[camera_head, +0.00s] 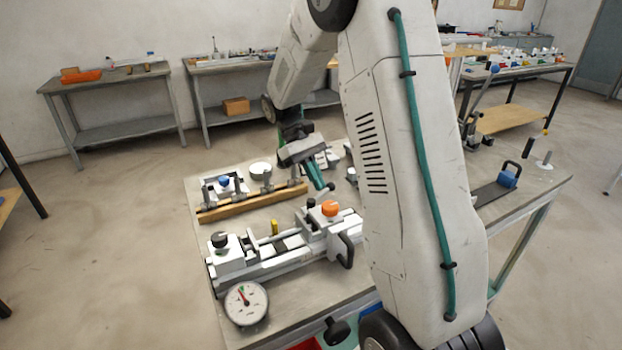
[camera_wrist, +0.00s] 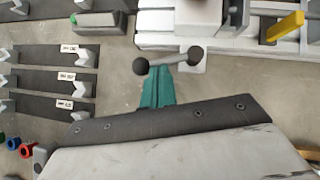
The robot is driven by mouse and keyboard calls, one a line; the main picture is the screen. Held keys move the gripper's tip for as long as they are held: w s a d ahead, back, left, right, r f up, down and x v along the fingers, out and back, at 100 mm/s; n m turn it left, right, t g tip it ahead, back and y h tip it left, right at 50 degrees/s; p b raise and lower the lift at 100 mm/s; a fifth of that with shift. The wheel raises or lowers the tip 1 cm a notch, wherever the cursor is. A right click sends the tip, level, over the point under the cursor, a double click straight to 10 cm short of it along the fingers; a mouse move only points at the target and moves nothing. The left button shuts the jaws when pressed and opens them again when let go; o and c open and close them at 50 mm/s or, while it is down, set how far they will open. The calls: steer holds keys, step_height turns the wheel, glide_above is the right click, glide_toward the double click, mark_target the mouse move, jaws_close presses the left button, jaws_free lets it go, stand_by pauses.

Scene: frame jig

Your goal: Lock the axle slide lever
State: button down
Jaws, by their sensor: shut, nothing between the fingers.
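A short lever (camera_wrist: 170,61) with a dark ball at each end shows in the wrist view, beside the white jig block (camera_wrist: 180,18); no label on it is readable. My gripper (camera_wrist: 157,72) is shut and empty, its teal fingertips right at the lever's bar, near the left ball. Whether they touch it I cannot tell. In the head view my gripper (camera_head: 322,186) points down at the bench behind the jig (camera_head: 275,262). The jig carries an orange knob (camera_head: 330,208), a black knob (camera_head: 219,240) and a yellow piece (camera_head: 275,228), which also shows in the wrist view (camera_wrist: 285,27).
A round dial gauge (camera_head: 246,303) stands at the jig's front left, and a black handle (camera_head: 347,250) at its right. A wooden rail with clamps (camera_head: 250,203) lies behind it. Labelled dark strips (camera_wrist: 45,80) lie left in the wrist view. My arm hides the bench's middle right.

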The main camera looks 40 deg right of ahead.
steer(key=shift+s+d+m+y, duration=0.2)
steer(key=shift+s+m+y, duration=0.15)
steer(key=shift+m+y, duration=0.25)
steer(key=shift+s+d+m+y, duration=0.2)
steer(key=shift+s+m+y, duration=0.15)
steer(key=shift+m, duration=0.45)
steer(key=w+f+v, duration=0.1)
steer(key=w+v, duration=0.1)
steer(key=v, duration=1.1)
steer(key=shift+f, duration=0.25)
